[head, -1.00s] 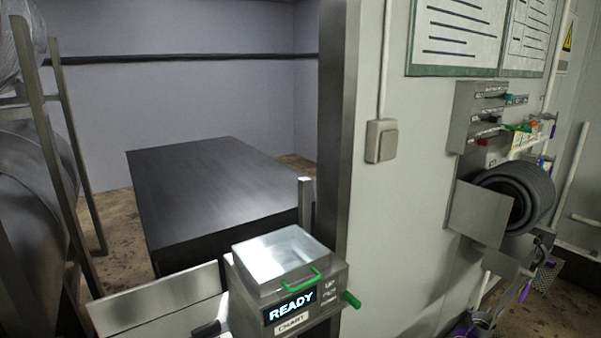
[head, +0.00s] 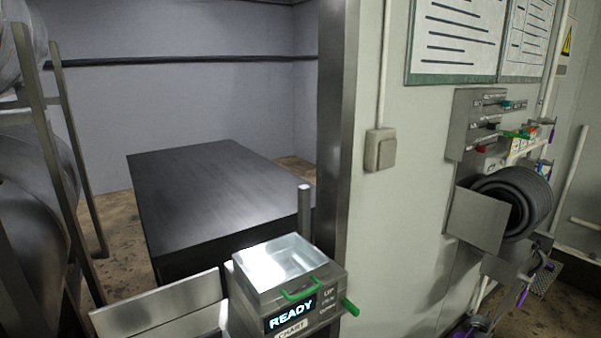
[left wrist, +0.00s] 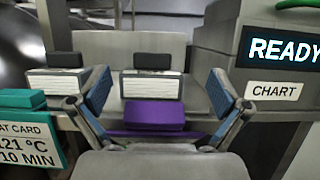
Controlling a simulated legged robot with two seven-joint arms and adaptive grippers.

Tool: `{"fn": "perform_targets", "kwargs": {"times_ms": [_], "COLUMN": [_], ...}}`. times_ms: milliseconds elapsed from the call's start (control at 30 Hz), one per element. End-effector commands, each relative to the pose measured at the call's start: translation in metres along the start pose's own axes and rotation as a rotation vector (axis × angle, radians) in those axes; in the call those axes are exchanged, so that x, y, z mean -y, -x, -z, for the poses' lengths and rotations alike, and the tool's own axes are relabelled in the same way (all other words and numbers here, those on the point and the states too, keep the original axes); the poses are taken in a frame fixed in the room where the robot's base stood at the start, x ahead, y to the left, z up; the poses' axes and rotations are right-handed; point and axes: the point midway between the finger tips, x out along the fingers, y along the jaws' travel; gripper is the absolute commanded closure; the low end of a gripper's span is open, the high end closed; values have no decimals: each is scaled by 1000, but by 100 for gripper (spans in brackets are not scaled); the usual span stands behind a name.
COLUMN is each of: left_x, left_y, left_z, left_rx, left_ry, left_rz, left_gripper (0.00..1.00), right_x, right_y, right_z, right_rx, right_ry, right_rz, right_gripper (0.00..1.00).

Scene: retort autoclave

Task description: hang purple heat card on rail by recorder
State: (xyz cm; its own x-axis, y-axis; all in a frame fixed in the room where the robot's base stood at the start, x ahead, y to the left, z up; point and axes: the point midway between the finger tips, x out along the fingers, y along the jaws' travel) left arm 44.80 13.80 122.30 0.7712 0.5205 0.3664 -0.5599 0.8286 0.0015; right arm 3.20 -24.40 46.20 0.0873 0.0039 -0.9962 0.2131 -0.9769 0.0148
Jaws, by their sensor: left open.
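In the left wrist view my left gripper (left wrist: 159,90) is open, its two blue-padded fingers on either side. A purple block (left wrist: 153,115), which looks like the top of the purple heat card, shows between and below the fingers; the rest of it is hidden, and I see no contact. A teal heat card (left wrist: 25,130) reading 121 °C, 10 MIN hangs to the left. The recorder (head: 285,265) with its READY screen and CHART label stands at the lower middle in the head view; its screen (left wrist: 280,48) is at right in the wrist view. My right gripper is not in view.
Two white-labelled holders with black tops (left wrist: 152,85) (left wrist: 55,80) stand behind the fingers. A metal panel (head: 160,303) lies left of the recorder. A dark table (head: 205,195) stands beyond. A wall with a hose reel (head: 515,195) is at right.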

Motion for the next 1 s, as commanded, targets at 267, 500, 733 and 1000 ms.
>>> {"fn": "perform_targets", "kwargs": {"times_ms": [267, 500, 733, 1000], "left_x": [0, 0, 0, 0], "left_y": [-4, 8, 24, 42], "left_z": [-10, -7, -8, -8], "left_rx": [0, -1, -2, -1], "left_ry": [0, 1, 1, 1], "left_rz": [0, 1, 0, 1], "left_gripper": [0, 0, 0, 0], "right_x": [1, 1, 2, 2], "right_y": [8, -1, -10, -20], "right_z": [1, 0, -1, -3], "right_rx": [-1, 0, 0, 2], "right_ry": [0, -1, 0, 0], "right_rz": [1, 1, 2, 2], "right_gripper": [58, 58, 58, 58]}}
